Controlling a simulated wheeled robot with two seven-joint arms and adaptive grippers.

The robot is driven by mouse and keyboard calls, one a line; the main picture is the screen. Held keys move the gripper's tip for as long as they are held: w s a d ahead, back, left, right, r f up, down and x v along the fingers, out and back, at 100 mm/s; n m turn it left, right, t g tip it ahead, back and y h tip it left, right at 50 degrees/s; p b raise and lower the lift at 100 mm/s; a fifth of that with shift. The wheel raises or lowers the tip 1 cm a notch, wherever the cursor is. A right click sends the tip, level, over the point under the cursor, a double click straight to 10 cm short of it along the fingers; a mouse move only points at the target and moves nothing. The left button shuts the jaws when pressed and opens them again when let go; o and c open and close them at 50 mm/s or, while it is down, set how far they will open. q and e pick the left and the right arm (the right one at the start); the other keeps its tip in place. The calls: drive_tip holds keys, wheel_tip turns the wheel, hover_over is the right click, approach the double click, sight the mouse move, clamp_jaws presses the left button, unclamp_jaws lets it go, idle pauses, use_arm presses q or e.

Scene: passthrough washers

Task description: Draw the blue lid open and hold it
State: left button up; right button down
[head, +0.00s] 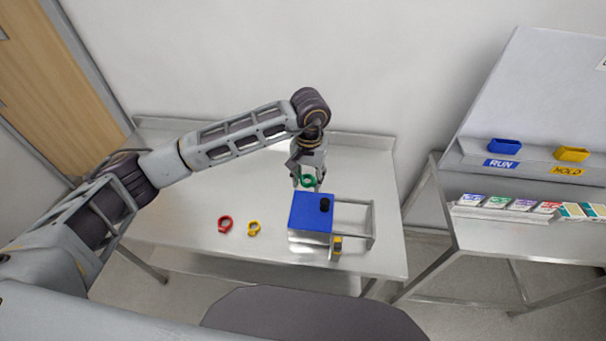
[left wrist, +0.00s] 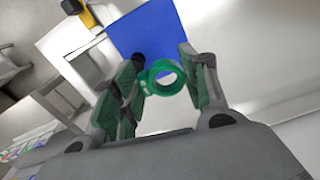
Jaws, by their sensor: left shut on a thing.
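The blue lid (head: 310,212) covers the top of a metal box (head: 308,239) on the table, with a black knob (head: 325,204) at its right side. The lid also shows in the left wrist view (left wrist: 148,35), beyond the fingers. My left gripper (head: 308,181) is just behind the box, apart from the lid. It is shut on a green ring (left wrist: 163,78), which sits between its fingertips; the ring also shows in the head view (head: 307,181). My right gripper is not in view.
A red ring (head: 225,224) and a yellow ring (head: 254,228) lie on the metal table (head: 180,215) left of the box. A metal frame (head: 372,220) stands at the box's right. A side stand holds a blue bin (head: 505,146), a yellow bin (head: 571,154) and several coloured cards.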

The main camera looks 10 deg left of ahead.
use_arm(q)
drive_tip(key=shift+s+a+f+n, duration=0.15)
drive_tip(key=shift+a+n, duration=0.1)
drive_tip(key=shift+a, duration=0.15)
drive_tip(key=shift+s+a+f+n, duration=0.15)
drive_tip(key=shift+a+n, duration=0.1)
drive_tip(key=shift+a, duration=0.15)
drive_tip(key=shift+s+a+r+n, duration=0.1)
drive_tip(key=shift+s+a+n, duration=0.1)
drive_tip(key=shift+a+n, duration=0.15)
